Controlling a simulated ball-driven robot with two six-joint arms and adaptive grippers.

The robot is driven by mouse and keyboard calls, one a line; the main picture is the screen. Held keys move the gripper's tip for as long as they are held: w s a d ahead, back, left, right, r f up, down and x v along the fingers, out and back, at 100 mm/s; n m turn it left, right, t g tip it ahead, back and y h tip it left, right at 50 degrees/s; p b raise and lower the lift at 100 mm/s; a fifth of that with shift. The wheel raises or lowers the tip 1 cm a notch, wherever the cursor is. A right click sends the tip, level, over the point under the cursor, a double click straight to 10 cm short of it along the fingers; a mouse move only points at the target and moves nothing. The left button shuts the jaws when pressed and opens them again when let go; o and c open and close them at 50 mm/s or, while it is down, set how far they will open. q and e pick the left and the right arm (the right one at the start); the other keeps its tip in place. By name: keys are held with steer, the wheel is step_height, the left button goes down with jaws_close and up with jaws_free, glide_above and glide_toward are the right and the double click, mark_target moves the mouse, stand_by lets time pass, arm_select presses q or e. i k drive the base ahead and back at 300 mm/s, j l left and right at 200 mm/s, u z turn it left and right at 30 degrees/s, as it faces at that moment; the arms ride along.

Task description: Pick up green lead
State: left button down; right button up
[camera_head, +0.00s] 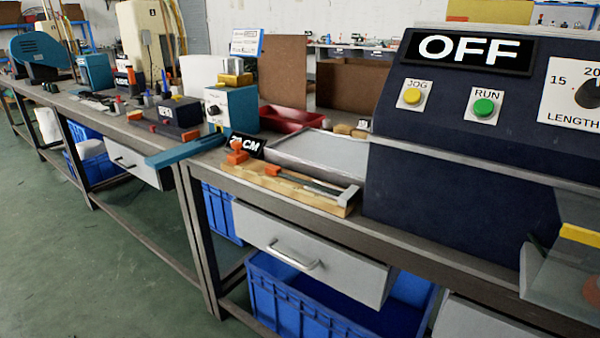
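I cannot make out a green lead anywhere in the head view. The only clear green on the nearest machine is its round RUN button (484,107). A clear guard (560,285) at the lower right edge has small blurred items behind it, too unclear to name. Neither of my grippers is in view.
A dark blue machine (450,180) with an OFF display fills the right of the bench. Left of it are a wooden cutting jig (290,188), a grey tray (318,152), a red bin (290,118) and a teal device (232,108). Blue crates (330,310) stand below drawers. Floor at left is clear.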

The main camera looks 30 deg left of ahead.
mark_target(272, 170)
steer(key=j+z, duration=0.15)
steer(key=j, duration=0.55)
steer(key=j+z, duration=0.2)
steer(key=j, duration=0.55)
steer(key=k+j+z, duration=0.15)
steer(key=j, duration=0.55)
